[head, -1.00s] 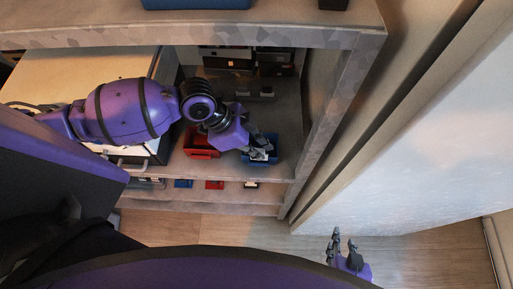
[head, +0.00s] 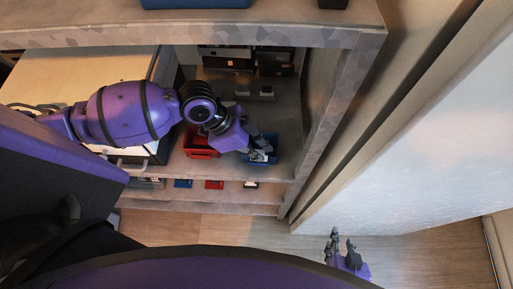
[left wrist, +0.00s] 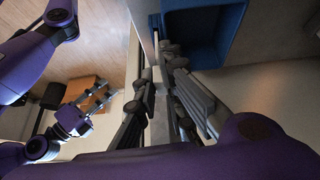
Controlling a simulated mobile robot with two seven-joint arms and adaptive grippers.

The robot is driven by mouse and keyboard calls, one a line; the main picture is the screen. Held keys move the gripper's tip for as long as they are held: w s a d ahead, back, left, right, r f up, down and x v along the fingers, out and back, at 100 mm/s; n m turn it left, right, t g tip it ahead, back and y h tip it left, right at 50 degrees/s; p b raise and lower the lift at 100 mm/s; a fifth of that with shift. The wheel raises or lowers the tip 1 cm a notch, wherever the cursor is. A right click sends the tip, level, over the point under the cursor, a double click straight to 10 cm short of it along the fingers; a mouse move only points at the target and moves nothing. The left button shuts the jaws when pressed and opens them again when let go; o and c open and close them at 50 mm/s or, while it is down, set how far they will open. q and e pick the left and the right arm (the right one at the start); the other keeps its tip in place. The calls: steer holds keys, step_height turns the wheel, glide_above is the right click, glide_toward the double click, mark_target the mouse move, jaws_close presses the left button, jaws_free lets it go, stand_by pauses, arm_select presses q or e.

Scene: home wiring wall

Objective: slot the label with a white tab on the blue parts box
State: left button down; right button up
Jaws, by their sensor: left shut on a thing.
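The blue parts box (head: 272,142) stands on the cabinet shelf near its front edge, right of a red box. In the left wrist view, the blue box (left wrist: 218,28) is just beyond my left fingertips. My left gripper (head: 260,155) is shut at the front of the blue box. It also shows in the left wrist view (left wrist: 162,68), where the fingers are close together around a thin pale piece, seemingly the label, mostly hidden by them. Whether the label touches the box front I cannot tell. My right gripper (head: 343,246) is open and empty, low over the floor.
The red box (head: 200,143) stands left of the blue one. Blue (head: 183,184), red (head: 214,185) and white pieces (head: 250,185) lie along the lower ledge. The cabinet's side panel (head: 322,120) is close on the right. The floor in front is clear.

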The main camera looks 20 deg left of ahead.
arm_select(q)
steer(key=shift+f, duration=0.5)
arm_select(e)
steer(key=shift+s+d+f, duration=0.15)
steer(key=shift+s+f, duration=0.1)
steer(key=shift+f, duration=0.05)
arm_select(q)
steer(key=c, duration=1.8)
jaws_free()
steer(key=shift+o, duration=0.2)
arm_select(e)
steer(key=shift+d, duration=0.15)
arm_select(q)
steer(key=shift+a+r, duration=0.15)
steer(key=shift+r, duration=0.05)
steer(key=v, duration=1.1)
steer(key=shift+r, duration=0.2)
steer(key=shift+a, duration=0.15)
